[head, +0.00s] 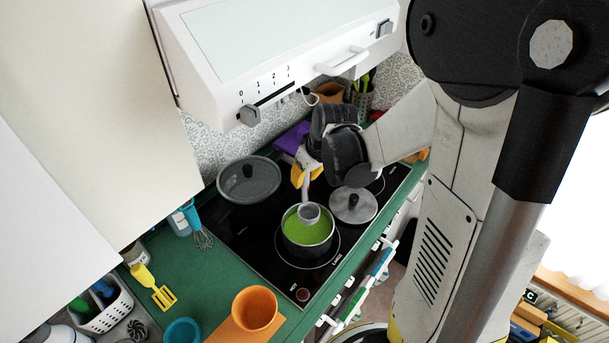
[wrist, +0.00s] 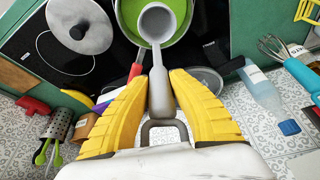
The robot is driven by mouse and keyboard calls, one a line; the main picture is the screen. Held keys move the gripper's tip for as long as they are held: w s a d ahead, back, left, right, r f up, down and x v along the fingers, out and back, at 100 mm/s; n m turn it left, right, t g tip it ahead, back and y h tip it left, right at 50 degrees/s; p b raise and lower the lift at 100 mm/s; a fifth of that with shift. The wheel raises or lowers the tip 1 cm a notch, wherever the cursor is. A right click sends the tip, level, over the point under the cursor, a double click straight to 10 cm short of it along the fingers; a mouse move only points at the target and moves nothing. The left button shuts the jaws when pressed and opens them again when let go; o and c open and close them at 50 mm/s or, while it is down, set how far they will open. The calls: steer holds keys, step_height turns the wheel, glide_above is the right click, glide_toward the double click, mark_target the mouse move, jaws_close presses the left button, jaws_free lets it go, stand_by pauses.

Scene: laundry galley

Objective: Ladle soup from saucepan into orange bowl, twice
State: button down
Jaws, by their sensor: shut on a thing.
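The saucepan (head: 303,254) of bright green soup (head: 300,230) stands on the black hob; part of it shows at the top of the wrist view (wrist: 122,22). My gripper (head: 304,176) is shut on the grey ladle (head: 308,212). In the wrist view the yellow fingers (wrist: 160,80) flank its handle (wrist: 160,92). The ladle's cup (wrist: 157,22) is over the soup, near the pan's far side in the head view. The cup's inside looks grey, and I cannot tell whether it touches the soup. The orange bowl (head: 254,309) stands at the front of the green counter; its inside looks empty.
The white hood (head: 270,60) hangs above. A whisk (head: 203,239), yellow spatula (head: 158,290) and blue cup (head: 183,331) are on the left counter.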

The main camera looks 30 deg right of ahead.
mark_target(306, 200)
steer(key=shift+f+b, duration=4.55)
steer(key=shift+f, duration=0.85)
steer(key=shift+r, duration=0.15)
steer(key=shift+r+p, duration=4.55)
steer(key=shift+r, duration=1.3)
steer(key=shift+f, duration=0.1)
steer(key=shift+s+a+f+t+b, duration=0.1)
steer(key=shift+s+t+b, duration=0.7)
steer(key=shift+s+t, duration=0.35)
steer(key=shift+w, duration=0.1)
steer(key=shift+w+g+p, duration=0.3)
steer(key=shift+w+g, duration=0.85)
